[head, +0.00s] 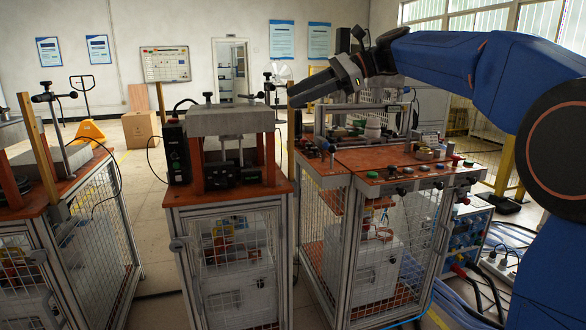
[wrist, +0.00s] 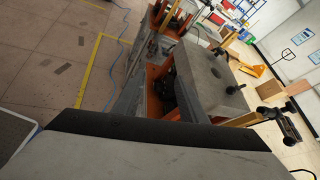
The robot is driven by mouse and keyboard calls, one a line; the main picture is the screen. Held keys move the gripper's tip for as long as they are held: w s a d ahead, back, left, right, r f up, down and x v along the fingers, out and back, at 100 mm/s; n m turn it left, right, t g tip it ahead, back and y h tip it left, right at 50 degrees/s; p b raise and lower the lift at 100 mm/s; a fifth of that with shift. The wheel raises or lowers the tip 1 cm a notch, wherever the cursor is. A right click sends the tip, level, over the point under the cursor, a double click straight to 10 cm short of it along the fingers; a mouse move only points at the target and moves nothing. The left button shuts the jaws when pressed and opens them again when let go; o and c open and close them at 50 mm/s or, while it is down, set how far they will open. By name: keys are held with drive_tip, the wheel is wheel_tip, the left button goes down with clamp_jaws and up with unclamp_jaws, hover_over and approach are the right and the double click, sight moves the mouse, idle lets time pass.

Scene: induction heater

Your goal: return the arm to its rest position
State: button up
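My blue arm reaches in from the right edge of the head view, raised above the workstations. My gripper (head: 294,96) is at its left end, dark grey and pointing left and slightly down. It hangs in the air in front of the far wall and doorway, higher in the picture than the bench tops. I see no object in it. Its fingers overlap in this view, so their gap is hidden. In the wrist view, a large grey surface with a black edge fills the bottom, probably part of my gripper.
A caged workstation with a grey press block (head: 232,119) stands at the centre. A second orange-topped bench (head: 352,160) with small parts and knobs stands right of it, under my arm. Another station (head: 62,180) is at left. Open floor (head: 145,185) lies between the left and centre stations.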

drive_tip(key=s+d+f+n+t+h, duration=0.1)
drive_tip(key=s+d+f+n+h, duration=0.3)
drive_tip(key=s+d+f, duration=0.5)
drive_tip(key=s+d+f+n+t+h, duration=0.2)
drive_tip(key=s+d+f+n+h, duration=0.2)
drive_tip(key=s+d+f, duration=0.5)
drive_tip(key=s+d+f+n+t+h, duration=0.1)
drive_tip(key=s+d+f+n+h, duration=0.4)
drive_tip(key=s+f, duration=1.3)
drive_tip(key=d+f+n, duration=0.1)
drive_tip(key=d+f, duration=0.3)
drive_tip(key=shift+s, duration=0.2)
drive_tip(key=shift+o, duration=0.7)
